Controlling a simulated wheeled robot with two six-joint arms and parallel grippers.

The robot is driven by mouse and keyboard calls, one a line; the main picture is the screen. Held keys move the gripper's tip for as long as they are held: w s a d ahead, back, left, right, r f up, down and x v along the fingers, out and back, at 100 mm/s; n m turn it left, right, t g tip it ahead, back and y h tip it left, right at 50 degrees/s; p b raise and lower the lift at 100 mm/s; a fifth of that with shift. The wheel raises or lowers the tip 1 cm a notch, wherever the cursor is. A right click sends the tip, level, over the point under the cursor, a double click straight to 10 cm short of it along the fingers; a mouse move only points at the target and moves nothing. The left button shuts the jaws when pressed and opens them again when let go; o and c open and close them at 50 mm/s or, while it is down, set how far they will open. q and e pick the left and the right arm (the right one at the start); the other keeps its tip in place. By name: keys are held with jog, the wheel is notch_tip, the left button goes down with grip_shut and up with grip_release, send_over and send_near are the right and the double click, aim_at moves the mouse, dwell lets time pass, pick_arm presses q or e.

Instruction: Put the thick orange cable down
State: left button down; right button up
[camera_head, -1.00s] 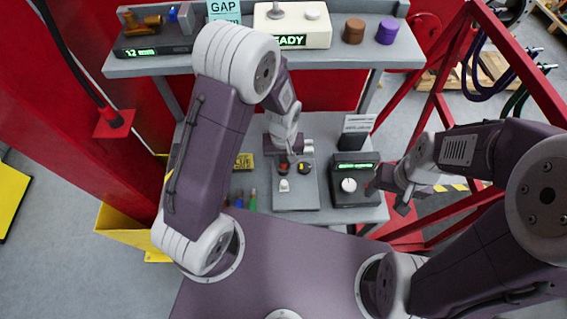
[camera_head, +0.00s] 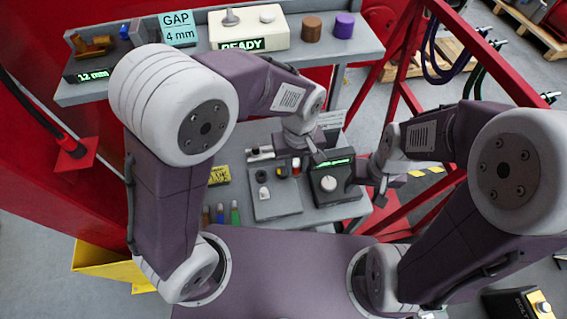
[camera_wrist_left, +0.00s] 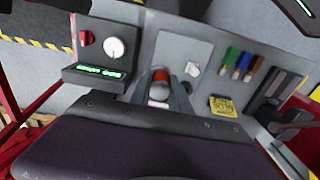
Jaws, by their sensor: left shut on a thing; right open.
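My left gripper (camera_head: 312,158) is above the grey work table, next to the boxed dial unit. In the left wrist view (camera_wrist_left: 160,98) its fingers are shut on a small piece with an orange-red end (camera_wrist_left: 161,75) and a pale rounded part; its shape is mostly hidden. No length of thick orange cable can be made out with certainty. A grey plate (camera_head: 277,208) with small fittings lies just left of and below the gripper. My right gripper (camera_head: 382,186) is open and empty, to the right of the dial unit.
The dial unit (camera_head: 329,184) has a white knob and green display. A shelf (camera_head: 200,73) holds a READY box. A red frame stands right.

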pick_arm(q)
jog(key=shift+d, duration=0.1)
jog(key=shift+w+a, duration=0.15)
jog(key=shift+a, duration=0.1)
jog(key=w+a+f+m, duration=0.1)
jog(key=w+a+f, duration=0.1)
jog(key=a, duration=0.7)
jog(key=w+a+f+m, duration=0.2)
jog(key=a+f, duration=0.1)
jog(key=a, duration=0.6)
jog(key=shift+a+f, duration=0.3)
